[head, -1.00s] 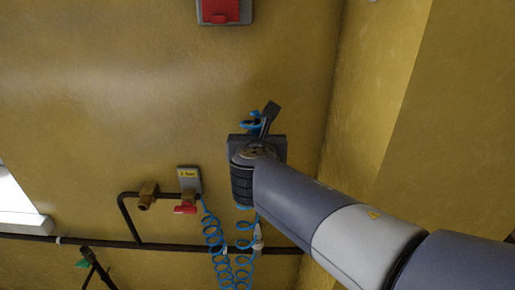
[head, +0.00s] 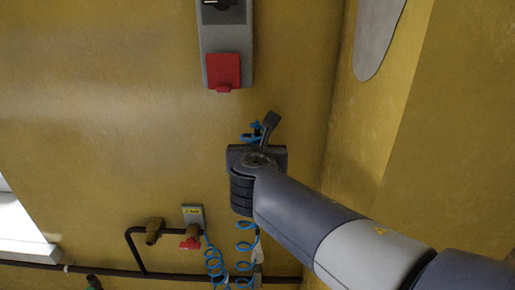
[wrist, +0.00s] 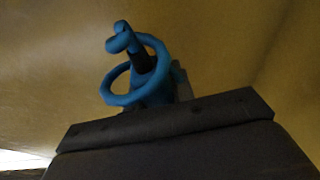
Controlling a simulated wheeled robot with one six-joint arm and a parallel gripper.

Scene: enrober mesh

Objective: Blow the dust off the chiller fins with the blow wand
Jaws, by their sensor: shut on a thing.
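My gripper (head: 260,136) is in front of the yellow wall, seen from behind, its dark body hiding most of the jaws. It is shut on the blow wand (head: 270,121), whose dark end sticks up past the gripper, tilted to the right. A blue coiled hose (head: 245,249) hangs below the gripper, with a loop beside the wand. In the wrist view, blue hose loops (wrist: 122,92) circle a dark part of the wand (wrist: 143,62) beyond the gripper's dark edge. I see no chiller fins or dust in either view.
A grey box with a red cover (head: 222,70) is on the wall above the gripper. A wall valve with a red handle (head: 190,243) and dark pipes (head: 137,250) are at lower left. A wall corner runs down the right side. A grey rounded shape (head: 378,35) shows at upper right.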

